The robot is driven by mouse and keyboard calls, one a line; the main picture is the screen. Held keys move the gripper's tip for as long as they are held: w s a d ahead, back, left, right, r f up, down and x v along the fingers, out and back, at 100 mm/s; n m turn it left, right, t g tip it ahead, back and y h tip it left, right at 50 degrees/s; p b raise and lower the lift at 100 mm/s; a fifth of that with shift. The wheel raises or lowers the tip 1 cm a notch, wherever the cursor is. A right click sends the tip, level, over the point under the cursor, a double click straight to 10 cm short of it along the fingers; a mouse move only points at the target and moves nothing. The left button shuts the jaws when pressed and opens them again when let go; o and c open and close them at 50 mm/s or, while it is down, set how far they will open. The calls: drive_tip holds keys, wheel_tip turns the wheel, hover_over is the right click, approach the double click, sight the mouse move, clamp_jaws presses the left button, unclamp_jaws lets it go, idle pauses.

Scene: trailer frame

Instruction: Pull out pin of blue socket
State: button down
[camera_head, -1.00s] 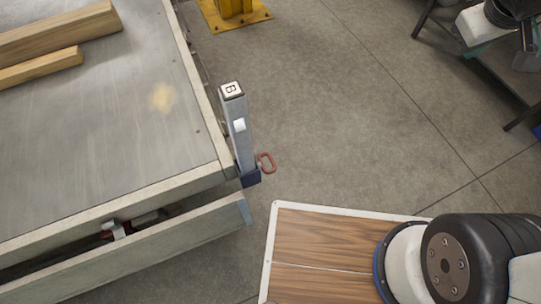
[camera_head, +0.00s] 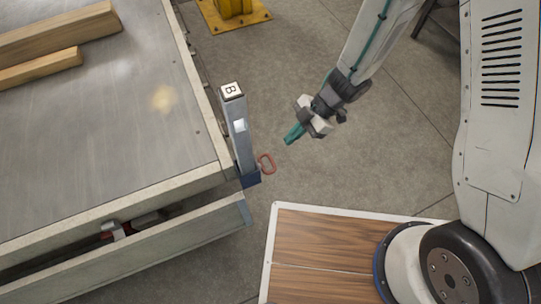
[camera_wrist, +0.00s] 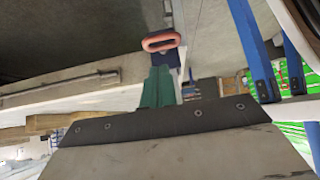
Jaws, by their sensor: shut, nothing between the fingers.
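A red ring-shaped pin handle (camera_head: 271,170) sticks out to the right of the dark blue socket (camera_head: 251,178) at the foot of the grey post at the trailer corner. The ring (camera_wrist: 147,43) shows in the wrist view just beyond my fingertips, with a gap between. The dark blue socket also shows behind it in the wrist view (camera_wrist: 184,62). My gripper (camera_head: 290,136) has teal fingers, shut and empty, up and to the right of the ring in the head view. The pin's shaft is hidden.
The grey post (camera_head: 238,128) with a "B" on top stands at the trailer bed's (camera_head: 110,130) corner. Wooden beams (camera_head: 55,35) lie on the bed. A yellow floor stand (camera_head: 232,15) is at the back. Concrete floor is open right of the post.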

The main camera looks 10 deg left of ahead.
sight(271, 161)
drive_tip(key=shift+s, duration=0.15)
drive_tip(key=x, duration=1)
drive_tip(key=shift+d, duration=0.1)
idle(0.3)
